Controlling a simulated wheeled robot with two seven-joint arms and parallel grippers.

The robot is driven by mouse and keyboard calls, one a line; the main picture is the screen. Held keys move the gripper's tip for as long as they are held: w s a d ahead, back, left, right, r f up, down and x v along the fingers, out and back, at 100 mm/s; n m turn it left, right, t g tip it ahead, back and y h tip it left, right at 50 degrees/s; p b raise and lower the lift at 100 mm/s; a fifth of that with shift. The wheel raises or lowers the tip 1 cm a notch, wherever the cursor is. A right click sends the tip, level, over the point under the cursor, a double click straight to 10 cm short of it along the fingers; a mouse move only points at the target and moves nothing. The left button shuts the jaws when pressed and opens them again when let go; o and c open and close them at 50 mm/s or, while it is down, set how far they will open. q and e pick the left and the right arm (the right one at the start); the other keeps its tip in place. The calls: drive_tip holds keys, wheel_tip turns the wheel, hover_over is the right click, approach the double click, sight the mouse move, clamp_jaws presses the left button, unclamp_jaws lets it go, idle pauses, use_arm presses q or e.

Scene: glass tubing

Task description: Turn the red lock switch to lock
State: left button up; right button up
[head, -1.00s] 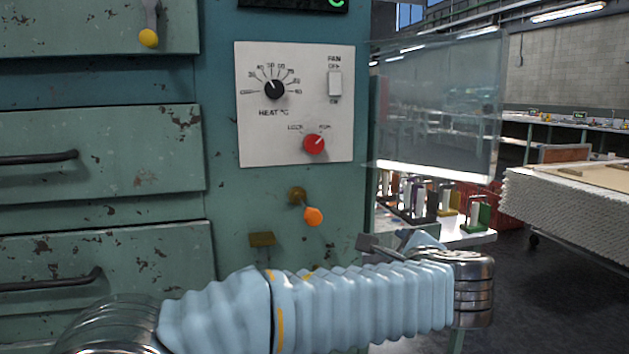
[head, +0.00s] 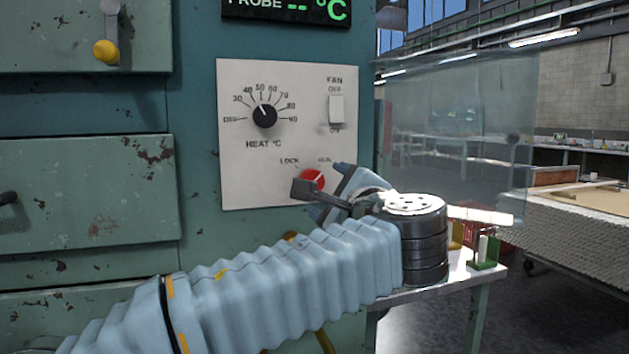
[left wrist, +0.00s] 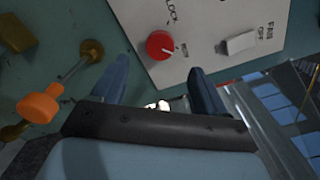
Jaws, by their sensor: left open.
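The red lock switch (head: 312,179) is a round knob low on the white control panel (head: 245,185). The word LOCK stands to its upper left and a second, hard-to-read word to its upper right. Its white mark points to the upper right, away from LOCK. It also shows in the left wrist view (left wrist: 160,44), fully visible. My left gripper (head: 330,190) is open and empty in front of the panel. In the left wrist view its fingertips (left wrist: 160,66) stand apart, with the knob just beyond the gap between them. In the head view the gripper partly covers the knob's lower side. My right gripper is not in view.
The panel also bears a black heat dial (head: 264,116) and a white fan switch (head: 336,109). An orange-knobbed lever (left wrist: 40,106) sticks out below the panel. A clear pane (head: 455,130) stands to the right of the cabinet, above a small table (head: 455,277).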

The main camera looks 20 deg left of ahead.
use_arm(q)
drive_tip(key=p+x, duration=0.1)
drive_tip(key=x, duration=0.7)
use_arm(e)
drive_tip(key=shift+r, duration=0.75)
use_arm(q)
drive_tip(key=c, duration=1.1)
drive_tip(key=shift+o, duration=0.2)
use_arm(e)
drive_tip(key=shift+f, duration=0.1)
